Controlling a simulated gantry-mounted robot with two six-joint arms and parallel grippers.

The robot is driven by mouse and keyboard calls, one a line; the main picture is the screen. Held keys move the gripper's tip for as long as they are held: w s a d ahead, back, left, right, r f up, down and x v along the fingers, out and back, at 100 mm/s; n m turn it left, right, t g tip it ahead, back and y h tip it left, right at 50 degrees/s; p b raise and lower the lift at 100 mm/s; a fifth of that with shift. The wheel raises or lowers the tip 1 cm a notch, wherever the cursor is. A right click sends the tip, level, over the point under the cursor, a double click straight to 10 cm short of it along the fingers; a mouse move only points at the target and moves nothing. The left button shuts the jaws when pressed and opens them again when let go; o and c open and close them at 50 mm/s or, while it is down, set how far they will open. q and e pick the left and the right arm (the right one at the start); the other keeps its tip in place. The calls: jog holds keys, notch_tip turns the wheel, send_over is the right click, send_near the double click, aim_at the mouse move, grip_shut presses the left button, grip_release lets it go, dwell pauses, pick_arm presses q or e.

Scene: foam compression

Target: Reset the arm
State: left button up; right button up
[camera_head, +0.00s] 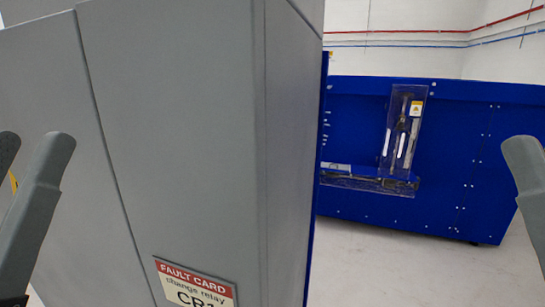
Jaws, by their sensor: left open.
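My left gripper (34,146) is at the left edge. One grey finger and a darker finger partly cut off by the frame edge point upward and stand apart, with nothing between them. It is in front of a large grey cabinet (180,120). At the right edge a single grey finger-like part of my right gripper (524,160) shows. The rest of it is outside the frame, so its opening is hidden.
The grey cabinet fills the left and middle and bears a red and cream fault card (195,284). Behind it stands a blue panel (455,150) with clear holders (404,128) containing tools. Pale floor (410,265) is open at the lower right. Red and blue lines run along the white wall.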

pick_arm(q)
notch_tip(320, 180, up, 16)
jog(key=p, duration=1.3)
jog(key=shift+r, duration=0.2)
pick_arm(e)
notch_tip(320, 180, up, 16)
jog(key=shift+r, duration=0.2)
pick_arm(q)
jog(key=shift+s+a+y, duration=0.1)
jog(key=shift+a+y, duration=0.05)
jog(key=shift+y, duration=0.15)
